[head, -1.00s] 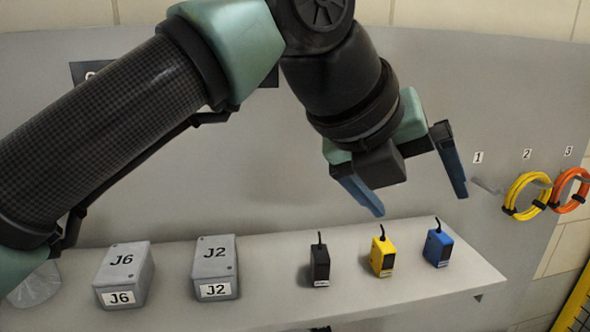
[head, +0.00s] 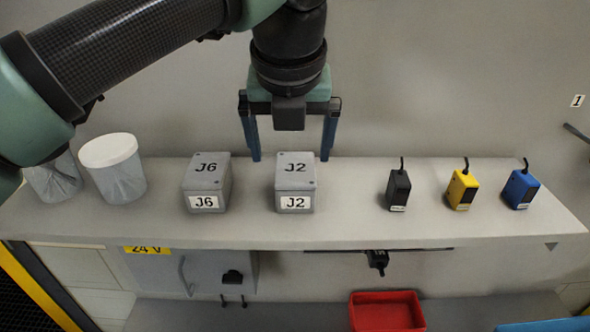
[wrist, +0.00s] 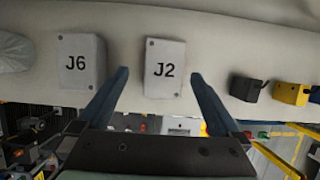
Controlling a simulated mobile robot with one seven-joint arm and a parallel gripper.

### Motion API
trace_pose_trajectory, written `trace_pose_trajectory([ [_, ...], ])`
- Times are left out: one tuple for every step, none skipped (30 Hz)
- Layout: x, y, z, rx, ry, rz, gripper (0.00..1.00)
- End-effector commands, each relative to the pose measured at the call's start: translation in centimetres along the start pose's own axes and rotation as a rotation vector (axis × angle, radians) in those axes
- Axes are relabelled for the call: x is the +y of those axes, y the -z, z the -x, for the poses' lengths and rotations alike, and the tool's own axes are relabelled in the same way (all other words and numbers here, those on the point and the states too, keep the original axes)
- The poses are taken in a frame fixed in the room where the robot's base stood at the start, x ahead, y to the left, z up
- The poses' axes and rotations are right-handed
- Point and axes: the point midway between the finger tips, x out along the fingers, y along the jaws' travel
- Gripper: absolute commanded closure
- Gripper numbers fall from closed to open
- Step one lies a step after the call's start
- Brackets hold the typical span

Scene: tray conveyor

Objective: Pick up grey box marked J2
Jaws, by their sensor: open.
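The grey box marked J2 (head: 295,184) stands upright on the shelf (head: 340,226), with J2 on its lid and on a white front label. My gripper (head: 291,158) is open and empty, its two blue fingers pointing down. In the head view the fingers show to either side of the J2 box, behind or above it. In the wrist view the J2 box (wrist: 164,68) lies beyond the fingertips, in line with the gap between them. I see no contact with it.
A grey box marked J6 (head: 207,184) stands left of J2, with a gap between. Wrapped white-lidded tubs (head: 116,170) stand further left. Black (head: 398,190), yellow (head: 461,189) and blue (head: 520,189) sensors stand to the right. A red bin (head: 387,312) is below.

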Motion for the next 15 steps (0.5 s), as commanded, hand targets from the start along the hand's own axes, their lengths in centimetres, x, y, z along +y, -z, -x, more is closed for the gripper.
trace_pose_trajectory([
  [-0.1, 0.0, -0.2, 0.000, 0.001, -0.001, 0.00],
  [-0.1, 0.1, -0.4, 0.001, 0.001, -0.001, 0.00],
  [-0.2, 0.1, -0.7, 0.001, 0.002, -0.001, 0.00],
  [-0.2, 0.1, -1.0, 0.002, 0.002, -0.001, 0.00],
  [-0.3, 0.2, -1.4, 0.002, 0.003, -0.001, 0.00],
  [-0.4, 0.3, -1.9, 0.002, 0.003, -0.002, 0.00],
  [-0.5, 0.3, -2.3, 0.002, 0.003, -0.002, 0.00],
  [-0.6, 0.4, -2.8, 0.002, 0.004, -0.002, 0.00],
  [-0.8, 0.5, -3.5, 0.002, 0.004, -0.002, 0.00],
  [-0.7, 0.5, -4.0, 0.002, 0.003, -0.001, 0.00],
  [-0.7, 0.5, -4.4, 0.002, 0.003, -0.001, 0.00],
  [-0.7, 0.4, -4.8, 0.002, 0.003, 0.000, 0.00],
  [-0.7, 0.4, -5.1, 0.002, 0.003, 0.000, 0.00],
  [-0.7, 0.4, -5.2, 0.001, 0.003, 0.000, 0.00],
  [-0.7, 0.3, -5.3, 0.000, 0.003, -0.001, 0.00],
])
